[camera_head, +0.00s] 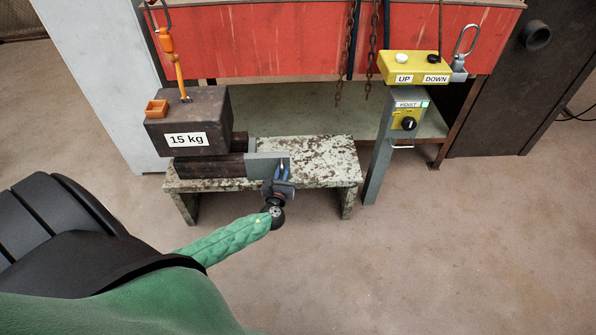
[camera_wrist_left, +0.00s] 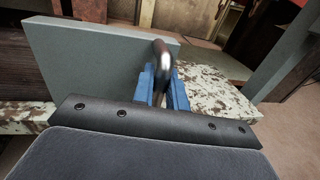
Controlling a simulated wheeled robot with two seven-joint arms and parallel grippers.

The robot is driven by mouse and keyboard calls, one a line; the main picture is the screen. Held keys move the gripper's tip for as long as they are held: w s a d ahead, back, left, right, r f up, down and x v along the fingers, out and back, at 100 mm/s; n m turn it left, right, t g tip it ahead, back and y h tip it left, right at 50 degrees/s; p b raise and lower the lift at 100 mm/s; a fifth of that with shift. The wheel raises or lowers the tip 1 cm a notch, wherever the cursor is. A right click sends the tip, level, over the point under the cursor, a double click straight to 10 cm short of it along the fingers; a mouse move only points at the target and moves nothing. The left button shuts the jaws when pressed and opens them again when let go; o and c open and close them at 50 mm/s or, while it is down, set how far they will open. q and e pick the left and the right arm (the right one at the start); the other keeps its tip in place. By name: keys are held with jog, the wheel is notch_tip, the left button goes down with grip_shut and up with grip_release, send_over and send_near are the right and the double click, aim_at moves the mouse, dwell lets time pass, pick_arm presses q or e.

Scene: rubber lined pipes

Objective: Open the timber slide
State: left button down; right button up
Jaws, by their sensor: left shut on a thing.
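The slide's grey end plate (camera_head: 264,165) stands upright on the weathered bench, at the right end of dark timber blocks (camera_head: 208,167). It also shows in the left wrist view (camera_wrist_left: 90,52), with a curved metal handle (camera_wrist_left: 163,55) at its face. My left gripper (camera_head: 281,182) is at the plate's front right, with its blue fingers (camera_wrist_left: 161,88) shut on the handle. The fingers partly hide the handle's lower part. A dark block marked 15 kg (camera_head: 190,118) rests over the timber blocks. My right gripper is not in view.
The bench top (camera_head: 325,155) is bare right of the plate. A grey hoist post (camera_head: 378,165) with yellow UP/DOWN box (camera_head: 415,67) stands beyond it. An orange hook (camera_head: 173,60) hangs at the weight. Chains hang before a red panel (camera_head: 270,40). Floor is clear at front right.

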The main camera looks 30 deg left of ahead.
pick_arm(q)
jog(key=shift+s+a, duration=0.5)
jog(key=shift+a, duration=0.25)
jog(key=shift+s+a, duration=0.5)
jog(key=shift+a, duration=0.2)
jog(key=c, duration=1.5)
grip_release()
send_near(275, 164)
jog(key=shift+v, duration=1.2)
jog(key=shift+r, duration=0.1)
